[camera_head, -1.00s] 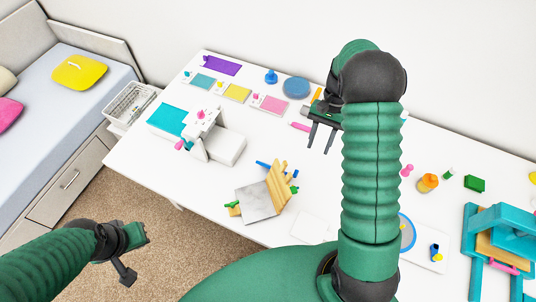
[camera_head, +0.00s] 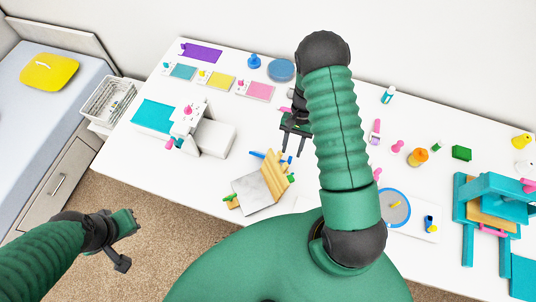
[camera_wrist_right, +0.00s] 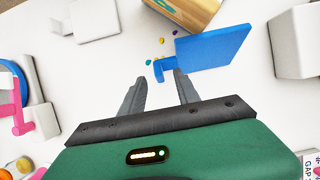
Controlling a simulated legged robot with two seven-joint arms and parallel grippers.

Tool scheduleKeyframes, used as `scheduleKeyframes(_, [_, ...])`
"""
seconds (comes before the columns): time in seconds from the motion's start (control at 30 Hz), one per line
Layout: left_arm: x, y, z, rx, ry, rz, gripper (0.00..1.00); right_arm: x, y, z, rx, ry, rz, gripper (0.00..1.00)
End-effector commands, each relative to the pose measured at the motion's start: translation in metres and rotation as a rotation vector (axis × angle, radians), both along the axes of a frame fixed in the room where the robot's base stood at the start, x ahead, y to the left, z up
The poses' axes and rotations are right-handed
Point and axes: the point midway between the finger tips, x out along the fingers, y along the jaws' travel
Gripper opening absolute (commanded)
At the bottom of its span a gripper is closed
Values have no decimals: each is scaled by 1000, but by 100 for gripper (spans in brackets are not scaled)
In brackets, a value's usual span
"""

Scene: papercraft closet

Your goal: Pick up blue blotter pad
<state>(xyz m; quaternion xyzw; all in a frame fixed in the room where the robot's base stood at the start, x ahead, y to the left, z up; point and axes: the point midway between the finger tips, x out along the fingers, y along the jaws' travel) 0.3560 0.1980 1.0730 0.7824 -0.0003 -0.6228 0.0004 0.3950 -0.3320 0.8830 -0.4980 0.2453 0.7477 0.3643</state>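A flat blue piece with a small hooked end (camera_wrist_right: 215,47), which looks like the blue blotter pad, shows in the right wrist view just ahead of my right gripper. In the head view a small part of a blue piece (camera_head: 257,155) shows behind the wooden stand; the rest is hidden. My right gripper (camera_head: 293,153) is open and empty above the table, close to the stand. My left gripper (camera_head: 130,240) is open and empty, off the table over the carpet.
The wooden stand (camera_head: 276,177) with a grey plate (camera_head: 257,194) is beside the right gripper. A white machine (camera_head: 203,130) stands to its left. A round blue disc (camera_head: 281,70) and coloured cards lie at the back. A teal press (camera_head: 495,190) stands at right.

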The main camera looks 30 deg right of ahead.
Motion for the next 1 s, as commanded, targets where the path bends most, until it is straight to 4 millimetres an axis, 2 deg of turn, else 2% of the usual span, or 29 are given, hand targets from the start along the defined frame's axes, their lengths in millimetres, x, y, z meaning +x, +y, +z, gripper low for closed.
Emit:
scheduleKeyframes(0.03, [0,0,8,0,0,0,0,-1,3,-6,2,5,1,38])
scheduleKeyframes(0.17, [0,0,9,0,0,0,0,-4,7,-23,2,1,0,38])
scheduleKeyframes(0.37, [0,0,8,0,0,0,0,-4,8,-27,1,0,1,38])
scheduleKeyframes(0.4, [0,0,8,0,0,0,0,-4,8,-27,1,0,1,37])
scheduleKeyframes(0.7, [0,0,8,0,0,0,0,-4,8,-26,0,0,1,0])
scheduleKeyframes(1.0, [0,0,8,0,0,0,0,-4,8,-26,2,1,1,0])
